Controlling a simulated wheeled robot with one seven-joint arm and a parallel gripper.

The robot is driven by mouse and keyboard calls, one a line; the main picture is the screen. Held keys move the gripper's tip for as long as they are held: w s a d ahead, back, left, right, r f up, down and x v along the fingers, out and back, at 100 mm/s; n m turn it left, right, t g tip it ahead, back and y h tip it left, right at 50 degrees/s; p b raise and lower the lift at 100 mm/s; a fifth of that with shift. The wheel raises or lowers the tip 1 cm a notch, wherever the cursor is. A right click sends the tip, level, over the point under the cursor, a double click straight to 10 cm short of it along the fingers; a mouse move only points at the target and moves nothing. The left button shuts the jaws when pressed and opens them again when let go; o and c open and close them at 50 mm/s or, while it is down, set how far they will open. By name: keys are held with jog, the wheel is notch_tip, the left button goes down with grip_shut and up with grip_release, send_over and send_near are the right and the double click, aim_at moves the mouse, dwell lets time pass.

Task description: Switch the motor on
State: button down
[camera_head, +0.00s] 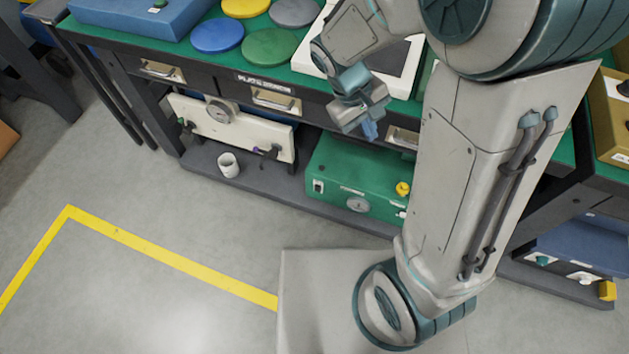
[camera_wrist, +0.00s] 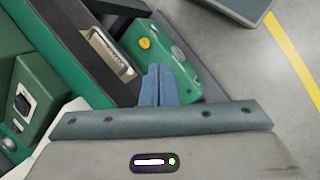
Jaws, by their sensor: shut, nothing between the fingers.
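No label that I can read marks the motor or its switch. A green box (camera_head: 330,160) on the bench's lower shelf has a yellow knob (camera_head: 403,188), a round dial (camera_head: 358,204) and a small white-framed switch (camera_head: 318,186) on its front. In the wrist view a green box (camera_wrist: 38,88) at the left edge carries a black switch in a white frame (camera_wrist: 22,103). My gripper (camera_head: 371,131) is shut and empty, in front of the drawers and above the lower green box. Its fingertips (camera_wrist: 159,68) overlap the lower box's panel in the wrist view, beside the yellow knob (camera_wrist: 145,43).
Drawers with metal handles (camera_head: 276,101) line the bench front. Coloured discs (camera_head: 269,47) and a blue case (camera_head: 140,12) lie on top. A cream gauge panel (camera_head: 190,108) and a white cup (camera_head: 228,165) are on the lower shelf. Floor inside the yellow line (camera_head: 165,257) is clear.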

jog(key=w+a+f+n+t+h+b, duration=0.25)
jog(key=a+f+n+b, duration=0.3)
jog(key=f, duration=0.95)
jog(key=w+a+f+n+t+h+b, duration=0.15)
jog(key=a+f+n+t+b, duration=0.35)
jog(key=f, duration=1.1)
jog(key=w+a+f+n+t+h+b, duration=0.1)
jog(key=a+f+n+t+h+b, duration=0.35)
jog(key=f, duration=1.05)
jog(key=n+t+y+b, duration=0.4)
jog(key=n+y+b, duration=0.25)
jog(key=n, duration=0.45)
send_near(318, 188)
jog(key=w+d+f+b, duration=0.2)
jog(key=w+f+b, duration=0.1)
jog(key=w, duration=0.3)
jog(key=shift+d+y+b, duration=0.2)
jog(key=shift+y+b, duration=0.2)
jog(key=shift+b, duration=0.3)
jog(key=shift+a+f, duration=0.1)
